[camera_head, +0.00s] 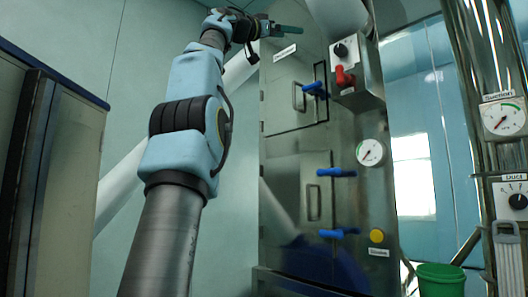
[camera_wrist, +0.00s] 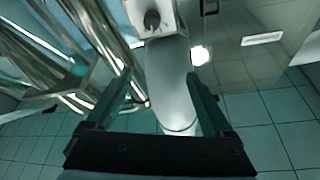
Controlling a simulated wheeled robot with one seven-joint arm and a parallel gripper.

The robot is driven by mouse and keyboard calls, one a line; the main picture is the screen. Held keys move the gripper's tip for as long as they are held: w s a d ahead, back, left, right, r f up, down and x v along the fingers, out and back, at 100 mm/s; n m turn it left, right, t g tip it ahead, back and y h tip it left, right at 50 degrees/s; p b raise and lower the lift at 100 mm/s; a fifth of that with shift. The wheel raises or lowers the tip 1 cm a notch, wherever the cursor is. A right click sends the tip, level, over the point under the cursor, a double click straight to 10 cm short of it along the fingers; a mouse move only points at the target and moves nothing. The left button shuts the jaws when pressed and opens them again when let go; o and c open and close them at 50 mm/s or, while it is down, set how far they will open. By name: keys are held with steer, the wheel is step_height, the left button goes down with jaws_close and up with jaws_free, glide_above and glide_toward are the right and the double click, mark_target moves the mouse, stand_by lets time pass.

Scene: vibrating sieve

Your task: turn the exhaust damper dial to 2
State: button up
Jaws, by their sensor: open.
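A black dial knob (camera_head: 341,49) sits on a white plate on the upper control box. A second black knob (camera_head: 517,201) is on a white plate at the right edge, with a label that seems to read "Duct". I cannot tell from the lettering which one is the exhaust damper dial. The wrist view shows a dark knob (camera_wrist: 152,20) on a white plate, ahead of and between the fingers; its markings are unreadable. My gripper (camera_head: 288,29) is raised to the left of the upper knob, apart from it. In the wrist view my gripper (camera_wrist: 160,76) is open and empty.
A steel cabinet (camera_head: 285,150) with blue handles (camera_head: 337,172) stands in the middle. Gauges (camera_head: 371,152) and steel pipes (camera_head: 473,90) are to the right. A green bin (camera_head: 441,280) stands low right.

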steer(key=w+d+f+n+y, duration=0.1)
steer(key=w+f+n+y, duration=0.3)
steer(key=w+f, duration=0.45)
steer(key=w+d+f+n+y, duration=0.1)
steer(key=w+f+n+y, duration=0.35)
steer(key=f, duration=0.75)
steer(key=w+a+f+n+g+y, duration=0.1)
steer(key=w+f+g+y, duration=0.1)
steer(key=f, duration=1)
steer(key=w+a+f+n+g+y, duration=0.1)
steer(key=f, duration=1.1)
steer(key=s+a+f+n+g+y, duration=0.1)
steer(key=s+a+f+g+y, duration=0.3)
steer(key=f, duration=0.7)
steer(key=s+a+f+n+h, duration=0.15)
steer(key=s+f, duration=0.35)
steer(key=f, duration=0.5)
steer(key=s+a+f+g+y, duration=0.1)
steer(key=s+a+f+g, duration=0.1)
steer(key=s+f, duration=0.8)
steer(key=s+a+f+n+g+y, duration=0.1)
steer(key=s+a+f, duration=0.4)
steer(key=s+f, duration=0.5)
steer(key=s+g+y, duration=0.1)
steer(key=s, duration=0.3)
steer(key=shift+y+p, duration=0.3)
